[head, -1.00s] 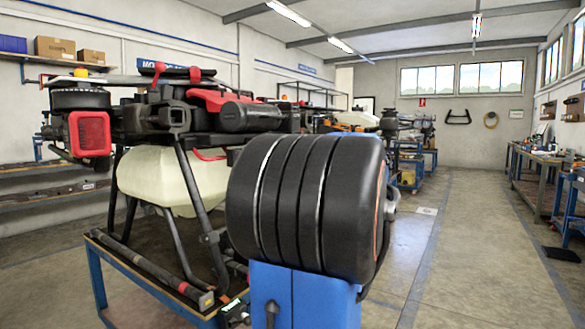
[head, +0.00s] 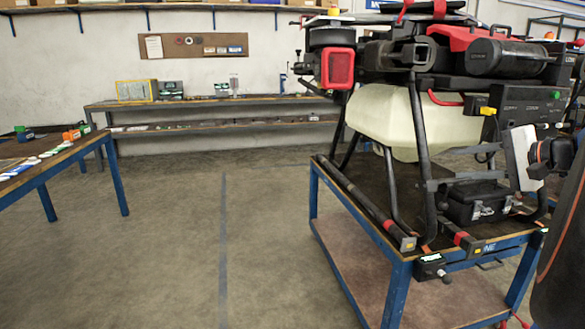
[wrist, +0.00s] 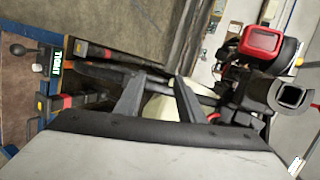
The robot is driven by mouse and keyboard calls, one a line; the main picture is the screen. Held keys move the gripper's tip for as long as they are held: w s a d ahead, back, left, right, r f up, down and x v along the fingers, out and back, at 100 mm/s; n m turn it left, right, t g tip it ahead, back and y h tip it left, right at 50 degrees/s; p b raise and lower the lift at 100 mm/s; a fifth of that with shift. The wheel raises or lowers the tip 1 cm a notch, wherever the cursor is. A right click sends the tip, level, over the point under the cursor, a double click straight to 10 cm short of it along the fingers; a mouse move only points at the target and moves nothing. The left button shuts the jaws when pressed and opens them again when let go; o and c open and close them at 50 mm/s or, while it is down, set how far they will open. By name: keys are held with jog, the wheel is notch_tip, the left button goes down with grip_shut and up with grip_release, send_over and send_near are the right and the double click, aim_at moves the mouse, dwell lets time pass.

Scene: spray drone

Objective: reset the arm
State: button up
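My gripper (head: 440,168) is at the right of the head view, in front of the drone's legs and tank. Its white housing (head: 518,160) faces left. In the wrist view my gripper (wrist: 158,90) shows two dark grey fingers spread apart, with nothing visible between them but background. The spray drone (head: 420,50) stands on a blue-framed cart (head: 395,270); its cream tank (head: 385,115) hangs under the body. In the wrist view the drone's red-fronted part (wrist: 262,42) is at the upper right.
A black case (head: 475,203) sits on the cart beneath the drone, close to my gripper. A shelf bench (head: 230,103) runs along the back wall. Another blue-legged table (head: 45,165) is at the left. The floor (head: 160,240) between is clear.

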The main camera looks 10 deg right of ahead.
jog(key=s+a+f+n+g, duration=0.3)
jog(key=a+f, duration=0.3)
jog(key=a, duration=0.3)
jog(key=s+a+f+n+g, duration=0.2)
jog(key=s+a+f+g, duration=0.15)
jog(key=a+f, duration=0.45)
jog(key=s+a+f+n+h, duration=0.2)
jog(key=s+a+f+n, duration=0.1)
jog(key=s+f+n, duration=0.1)
jog(key=s+a+f+n+g+h, duration=0.1)
jog(key=s+a+f+n+h, duration=0.1)
jog(key=s+f, duration=0.5)
jog(key=s+a+n, duration=0.1)
jog(key=s+n, duration=0.1)
jog(key=shift+s+a+h, duration=0.15)
jog(key=shift+s+h, duration=0.15)
